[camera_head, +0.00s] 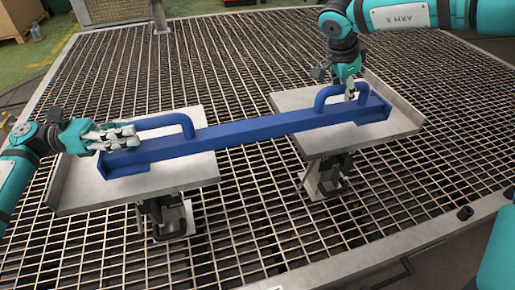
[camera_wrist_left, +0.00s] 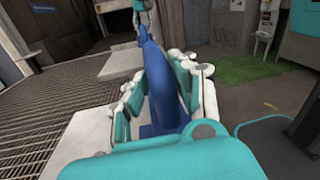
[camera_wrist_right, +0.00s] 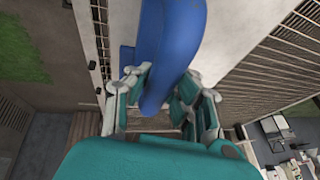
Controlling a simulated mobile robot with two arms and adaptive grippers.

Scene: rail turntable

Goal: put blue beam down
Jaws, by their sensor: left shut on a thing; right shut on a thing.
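The blue beam (camera_head: 245,132) spans two grey metal plates, with one end over the left plate (camera_head: 85,190) and the other over the right plate (camera_head: 290,101). It looks level and appears to rest on both plates, though any small gap beneath is hard to tell. A blue loop handle rises near each end. My left gripper (camera_head: 118,136) is shut on the left handle, which stands between its fingers in the left wrist view (camera_wrist_left: 160,90). My right gripper (camera_head: 350,92) is shut on the right handle, which also shows in the right wrist view (camera_wrist_right: 172,50).
Each plate stands on a dark support (camera_head: 172,218) above a metal grating floor (camera_head: 240,60). Both plates have a raised outer edge. The gap between the plates is clear below the beam. A cardboard box (camera_head: 20,15) is far off at the top left.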

